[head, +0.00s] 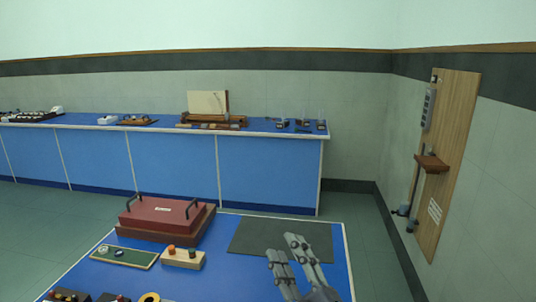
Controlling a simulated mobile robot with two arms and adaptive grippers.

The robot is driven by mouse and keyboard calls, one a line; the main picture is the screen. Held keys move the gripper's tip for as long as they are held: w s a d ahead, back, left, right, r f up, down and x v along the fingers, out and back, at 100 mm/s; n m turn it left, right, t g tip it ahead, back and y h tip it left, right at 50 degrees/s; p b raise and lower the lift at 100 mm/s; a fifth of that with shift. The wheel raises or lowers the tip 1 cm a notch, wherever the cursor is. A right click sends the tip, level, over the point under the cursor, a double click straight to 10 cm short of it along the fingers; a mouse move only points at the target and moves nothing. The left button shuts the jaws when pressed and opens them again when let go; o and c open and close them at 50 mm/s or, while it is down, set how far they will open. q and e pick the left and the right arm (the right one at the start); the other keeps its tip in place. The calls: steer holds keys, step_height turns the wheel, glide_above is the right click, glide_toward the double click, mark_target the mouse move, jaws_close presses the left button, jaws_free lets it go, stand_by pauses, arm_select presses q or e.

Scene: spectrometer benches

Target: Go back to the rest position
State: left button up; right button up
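My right gripper (285,245) is at the bottom, right of the middle, over the front of the near blue bench (222,272). Its two grey fingers point up in the picture with a gap between them and nothing held. A dark mat (270,235) lies behind it on the bench. My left gripper is out of the picture.
On the near bench are a red case (160,215) with two black handles, a green board (123,257), a wooden block with knobs (183,260) and a yellow ring (149,298). A long blue bench (170,160) lines the far wall. A wooden panel (447,160) hangs at right.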

steer(key=s+d+f+m+g+h, duration=0.45)
steer(key=d+f, duration=0.25)
steer(key=f, duration=0.4)
steer(key=s+d+f+m+g+h, duration=0.35)
steer(key=d+f+m, duration=0.25)
steer(key=f, duration=0.4)
steer(key=s+d+f+m+g, duration=0.15)
steer(key=s+f+g, duration=0.35)
steer(key=s, duration=0.5)
steer(key=s+d+f+m+g, duration=0.15)
steer(key=s+f+g, duration=0.35)
steer(key=s, duration=0.5)
step_height(320, 180, down, 26)
steer(key=s+d+f+g, duration=0.1)
steer(key=s+d+f, duration=0.2)
steer(key=s+f, duration=1.4)
steer(key=shift+s+d+f+n, duration=0.15)
steer(key=shift+s+f+n, duration=0.05)
steer(key=shift+s+n, duration=0.2)
